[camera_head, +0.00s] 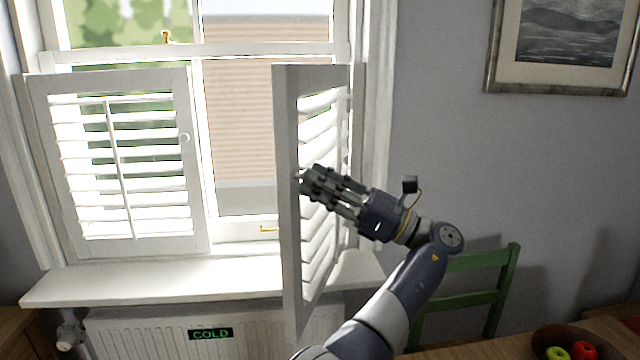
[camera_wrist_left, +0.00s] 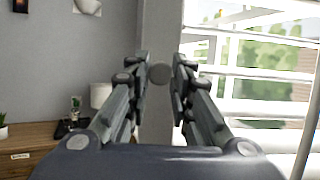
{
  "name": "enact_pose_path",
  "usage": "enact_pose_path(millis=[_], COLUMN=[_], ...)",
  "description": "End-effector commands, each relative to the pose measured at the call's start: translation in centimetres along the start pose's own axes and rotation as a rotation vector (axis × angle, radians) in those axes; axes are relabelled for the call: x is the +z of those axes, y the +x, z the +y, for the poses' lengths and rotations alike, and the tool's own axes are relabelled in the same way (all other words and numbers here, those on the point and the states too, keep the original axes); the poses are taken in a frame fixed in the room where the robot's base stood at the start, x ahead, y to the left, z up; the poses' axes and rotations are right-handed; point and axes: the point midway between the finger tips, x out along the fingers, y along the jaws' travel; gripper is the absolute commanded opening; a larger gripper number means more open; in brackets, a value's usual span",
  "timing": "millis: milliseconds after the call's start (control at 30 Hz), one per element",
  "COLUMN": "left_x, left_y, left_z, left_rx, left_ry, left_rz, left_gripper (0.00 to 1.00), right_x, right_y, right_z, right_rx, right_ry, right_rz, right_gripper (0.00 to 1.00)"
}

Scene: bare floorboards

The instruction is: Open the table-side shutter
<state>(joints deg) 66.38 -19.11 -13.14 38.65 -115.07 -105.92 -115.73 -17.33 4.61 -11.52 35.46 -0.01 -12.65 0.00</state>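The table-side shutter (camera_head: 287,190) is the right-hand white louvred panel. It is swung out from the window into the room and seen nearly edge-on. Its stile and slats also show in the left wrist view (camera_wrist_left: 157,28). My left gripper (camera_head: 304,178) is at the panel's free edge, about mid-height. The other shutter (camera_head: 120,165) lies across the left half of the window. My right gripper is not in view.
A white sill (camera_head: 150,282) runs below the window, above a radiator (camera_head: 140,335) with a "COLD" sign. A green chair (camera_head: 478,300) and a table with a fruit bowl (camera_head: 545,338) stand at lower right. A framed picture (camera_head: 490,75) hangs on the wall.

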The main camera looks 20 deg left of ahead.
Motion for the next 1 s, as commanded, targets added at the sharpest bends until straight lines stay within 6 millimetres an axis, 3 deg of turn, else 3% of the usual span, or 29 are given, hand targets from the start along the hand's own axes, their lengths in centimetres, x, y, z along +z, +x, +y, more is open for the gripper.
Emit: enact_pose_path(millis=[33,100,467,1000], left_x=[0.1,0.1,0.4,8.4], left_y=[0.0,0.0,0.2,3.5], left_z=[0.0,0.0,0.0,-0.1], left_rx=[-0.002,-0.002,0.000,-0.001], left_ry=[-0.003,-0.003,-0.003,-0.003], left_rz=[-0.001,-0.001,0.000,-0.001], left_gripper=[0.32,0.42,0.42,0.42], right_x=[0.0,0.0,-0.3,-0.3], right_y=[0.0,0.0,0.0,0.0], right_z=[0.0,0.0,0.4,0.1], right_rx=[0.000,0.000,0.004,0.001], right_ry=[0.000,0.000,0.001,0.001], right_rz=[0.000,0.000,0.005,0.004], right_gripper=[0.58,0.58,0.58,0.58])
